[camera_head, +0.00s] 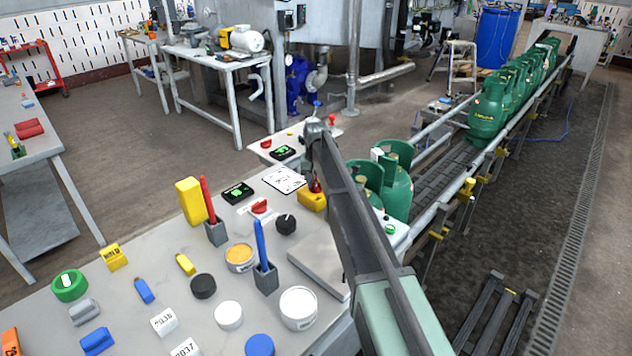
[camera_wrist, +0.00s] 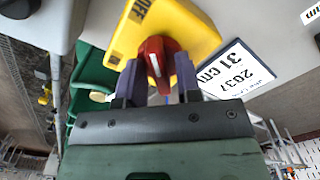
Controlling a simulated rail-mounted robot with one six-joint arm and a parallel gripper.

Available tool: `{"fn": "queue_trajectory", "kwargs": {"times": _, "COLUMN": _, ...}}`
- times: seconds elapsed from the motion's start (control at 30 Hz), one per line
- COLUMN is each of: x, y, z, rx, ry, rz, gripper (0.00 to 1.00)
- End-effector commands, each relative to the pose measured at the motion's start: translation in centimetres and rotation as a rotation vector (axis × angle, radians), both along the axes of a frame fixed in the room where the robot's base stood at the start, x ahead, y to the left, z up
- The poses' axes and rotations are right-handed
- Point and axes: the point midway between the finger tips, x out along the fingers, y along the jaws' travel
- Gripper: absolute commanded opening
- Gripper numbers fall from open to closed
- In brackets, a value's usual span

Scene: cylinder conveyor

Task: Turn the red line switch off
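The line switch is a yellow box (camera_head: 312,201) with a red knob (camera_head: 316,186), at the table's far right edge in the head view. In the wrist view the yellow box (camera_wrist: 187,22) carries the word OFF beside the red knob (camera_wrist: 156,58). The knob's white-marked handle points toward my gripper. My gripper (camera_wrist: 158,85) has one dark finger on each side of the knob. The fingers are apart, with the handle between them; firm contact does not show. In the head view my arm hides the fingertips.
A white card (camera_head: 284,180) reading 2037 lies beside the switch. A black knob (camera_head: 286,224), a red switch (camera_head: 260,206) and pen holders stand nearby on the grey table (camera_head: 150,245). Green gas cylinders (camera_head: 398,185) stand on the conveyor (camera_head: 440,170) to the right.

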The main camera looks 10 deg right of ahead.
Motion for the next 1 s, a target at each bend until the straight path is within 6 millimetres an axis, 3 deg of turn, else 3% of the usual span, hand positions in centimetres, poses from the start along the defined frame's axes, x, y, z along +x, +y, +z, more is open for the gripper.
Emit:
{"fn": "queue_trajectory", "kwargs": {"times": 0.37, "x": 0.0, "y": 0.0, "z": 0.4, "rx": 0.0, "ry": 0.0, "rz": 0.001, "gripper": 0.4}}
{"fn": "queue_trajectory", "kwargs": {"times": 0.53, "x": 0.0, "y": 0.0, "z": 3.2, "rx": 0.0, "ry": 0.0, "rz": 0.001, "gripper": 0.4}}
{"fn": "queue_trajectory", "kwargs": {"times": 0.8, "x": 0.0, "y": 0.0, "z": 9.8, "rx": 0.0, "ry": 0.0, "rz": 0.001, "gripper": 0.4}}
{"fn": "queue_trajectory", "kwargs": {"times": 1.0, "x": 0.0, "y": 0.0, "z": 11.1, "rx": 0.0, "ry": 0.0, "rz": 0.001, "gripper": 0.4}}
